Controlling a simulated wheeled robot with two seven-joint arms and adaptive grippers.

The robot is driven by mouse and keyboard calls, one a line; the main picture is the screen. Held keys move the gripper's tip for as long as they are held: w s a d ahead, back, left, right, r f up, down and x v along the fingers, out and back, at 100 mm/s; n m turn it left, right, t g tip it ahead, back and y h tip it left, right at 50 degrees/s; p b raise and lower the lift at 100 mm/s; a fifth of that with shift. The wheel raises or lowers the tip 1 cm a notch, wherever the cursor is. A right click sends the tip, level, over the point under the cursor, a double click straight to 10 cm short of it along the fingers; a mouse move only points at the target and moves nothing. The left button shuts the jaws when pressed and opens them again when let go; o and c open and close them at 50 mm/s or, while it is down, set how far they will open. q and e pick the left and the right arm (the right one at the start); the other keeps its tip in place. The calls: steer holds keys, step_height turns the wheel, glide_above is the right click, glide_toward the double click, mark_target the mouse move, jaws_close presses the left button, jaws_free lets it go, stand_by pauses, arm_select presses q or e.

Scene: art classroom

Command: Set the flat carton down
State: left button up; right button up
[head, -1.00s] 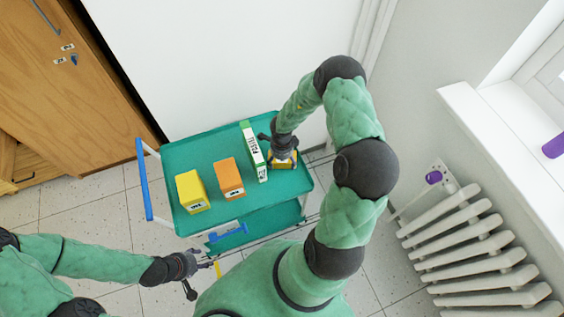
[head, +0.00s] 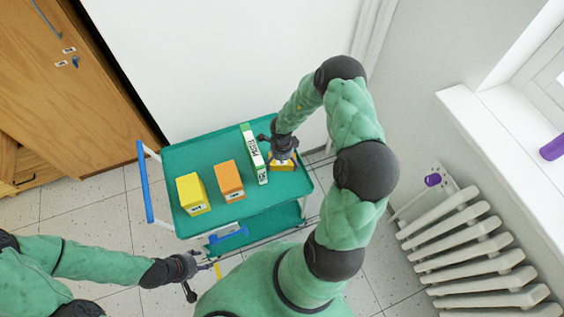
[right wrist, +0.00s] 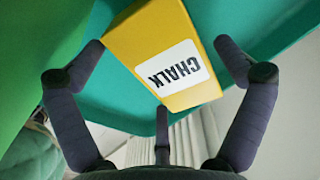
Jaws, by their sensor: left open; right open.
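A yellow chalk carton (right wrist: 160,55) with a white label lies on the top deck of the teal cart (head: 205,152), near its right end. In the head view the carton (head: 284,167) is partly hidden by my right gripper (head: 280,150). The right gripper is open above it. In the right wrist view, the fingers of the gripper (right wrist: 160,95) stand spread on both sides of the carton, with gaps between. My left gripper (head: 203,277) is open and empty, low in front of the cart.
A green-and-white box (head: 253,153) stands close left of the right gripper. An orange box (head: 229,180) and a yellow box (head: 192,193) stand further left on the cart. A white radiator (head: 470,245) is at the right. The deck's left back area is clear.

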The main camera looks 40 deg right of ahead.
step_height(320, 180, up, 11)
steer(key=p, duration=0.5)
stand_by(1.3)
